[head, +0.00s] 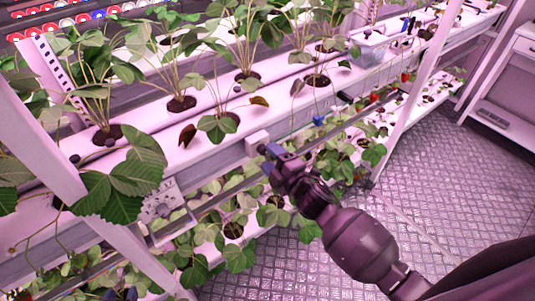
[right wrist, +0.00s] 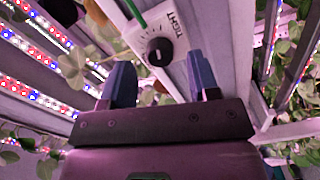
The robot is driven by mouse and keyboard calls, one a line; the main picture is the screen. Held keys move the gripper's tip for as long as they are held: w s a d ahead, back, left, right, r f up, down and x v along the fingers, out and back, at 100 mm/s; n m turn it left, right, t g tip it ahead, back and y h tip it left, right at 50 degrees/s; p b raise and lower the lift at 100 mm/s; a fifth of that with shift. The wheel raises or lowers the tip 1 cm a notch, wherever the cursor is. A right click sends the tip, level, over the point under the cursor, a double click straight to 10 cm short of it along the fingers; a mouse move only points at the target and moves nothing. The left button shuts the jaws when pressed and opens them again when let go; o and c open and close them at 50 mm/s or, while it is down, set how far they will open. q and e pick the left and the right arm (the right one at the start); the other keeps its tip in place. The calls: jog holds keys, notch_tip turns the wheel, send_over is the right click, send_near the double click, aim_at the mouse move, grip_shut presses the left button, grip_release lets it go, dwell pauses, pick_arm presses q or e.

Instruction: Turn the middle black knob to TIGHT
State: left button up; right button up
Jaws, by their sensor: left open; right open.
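A round black knob (right wrist: 159,51) sits on a white plate (right wrist: 138,34) marked TIGHT in the right wrist view. The word is to the right of the knob, and a small pale mark shows on the knob's left part. My right gripper (head: 270,160) is open at the rack's front rail in the head view. Its two blue fingers (right wrist: 160,62) stand apart on either side of the knob, which appears beyond the tips; I see no contact. The dark blue tips at the bottom left edge of the head view look like my left gripper (head: 120,294), mostly cut off.
White planting channels (head: 300,85) with leafy berry plants run along the rack. A grey bracket (head: 163,200) sits on the front rail to the left. A clear bin (head: 368,46) stands at the back. The metal floor (head: 440,165) to the right is clear.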

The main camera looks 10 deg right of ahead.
jog(key=v, duration=0.9)
jog(key=shift+w, duration=0.1)
jog(key=s+d+f+m+g+h, duration=0.2)
jog(key=s+d+f+m, duration=0.3)
jog(key=m, duration=0.4)
jog(key=s+d+f+m+g+h, duration=0.2)
jog(key=s+d+f+m+h, duration=0.3)
jog(key=s+f+m, duration=0.2)
jog(key=s+m, duration=0.2)
jog(key=s, duration=0.1)
jog(key=shift+f+g, duration=0.25)
jog(key=shift+g, duration=0.15)
jog(key=shift+d, duration=0.1)
